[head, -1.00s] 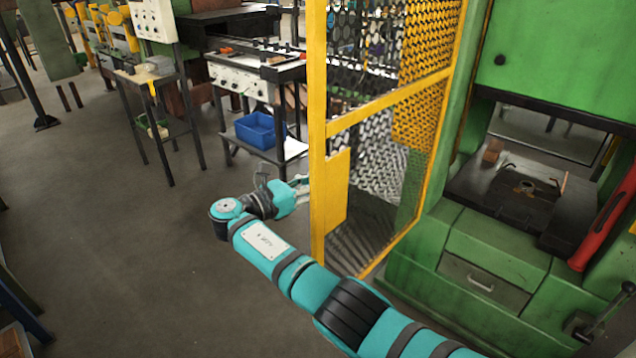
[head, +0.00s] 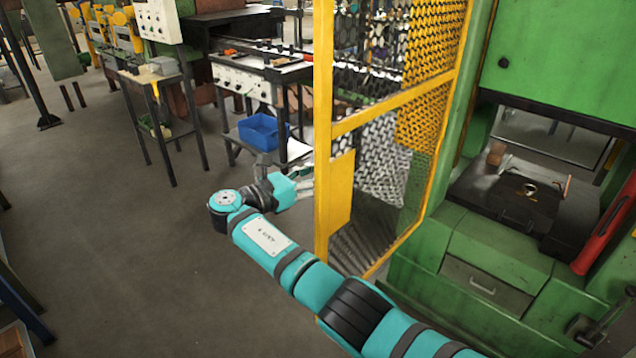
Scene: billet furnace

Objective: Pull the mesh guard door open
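The mesh guard door (head: 335,125) is a tall yellow frame with metal mesh and a small yellow plate low on its near side. It stands beside the green press, with its near upright post toward the left. One teal arm comes in from the lower right, and I take it as my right arm. Its gripper (head: 303,184) is just left of the near post at about the plate's height. Its grey fingers point toward the post, with their tips close to its edge. Contact and any handle are not clear. My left gripper is not in view.
The green press (head: 480,245) stands at the right, with a red lever (head: 606,230) in front. A bench with a blue bin (head: 262,130) is behind the gripper. A small stand (head: 160,95) is at the back left.

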